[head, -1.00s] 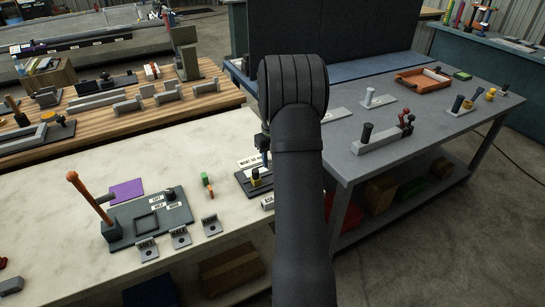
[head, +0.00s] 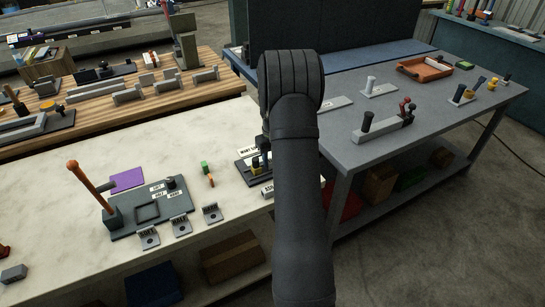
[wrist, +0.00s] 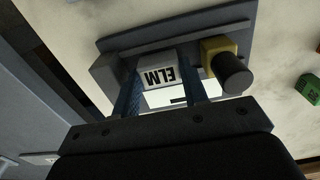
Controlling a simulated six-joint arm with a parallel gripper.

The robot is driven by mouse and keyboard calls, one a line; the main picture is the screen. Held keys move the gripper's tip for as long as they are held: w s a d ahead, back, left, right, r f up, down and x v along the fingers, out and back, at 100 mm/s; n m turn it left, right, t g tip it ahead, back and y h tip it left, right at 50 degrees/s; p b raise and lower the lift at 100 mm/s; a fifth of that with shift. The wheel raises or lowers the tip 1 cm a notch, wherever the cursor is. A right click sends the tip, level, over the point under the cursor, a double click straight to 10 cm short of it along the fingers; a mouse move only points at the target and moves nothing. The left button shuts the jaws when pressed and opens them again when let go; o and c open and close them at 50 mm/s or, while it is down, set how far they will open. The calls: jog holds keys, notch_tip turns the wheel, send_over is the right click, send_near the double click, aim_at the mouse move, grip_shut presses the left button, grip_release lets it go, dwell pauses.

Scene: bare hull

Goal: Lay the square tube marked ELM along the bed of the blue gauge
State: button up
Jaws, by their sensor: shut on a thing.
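The square tube marked ELM (wrist: 160,76) is light grey with a white label, upside down in the wrist view. It sits between the two blue-grey fingers of my gripper (wrist: 163,95), which is shut on it. Around it is a dark fixture (wrist: 128,36) with a yellow block (wrist: 220,46) and a black round knob (wrist: 234,74). I cannot tell whether the tube touches the fixture. I cannot make out a clearly blue gauge.
On the pale bench, a dark plate (head: 185,207) carries an orange upright handle (head: 88,176), with several labelled brackets (head: 181,226) in front. A green block (head: 204,167) stands near the fixture. A grey bench (head: 345,145) is at right. Pale bench surface behind is clear.

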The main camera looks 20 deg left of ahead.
jog(key=o, duration=1)
jog(key=shift+o, duration=0.2)
jog(key=shift+r, duration=0.1)
notch_tip(320, 180, up, 17)
jog(key=shift+r, duration=0.15)
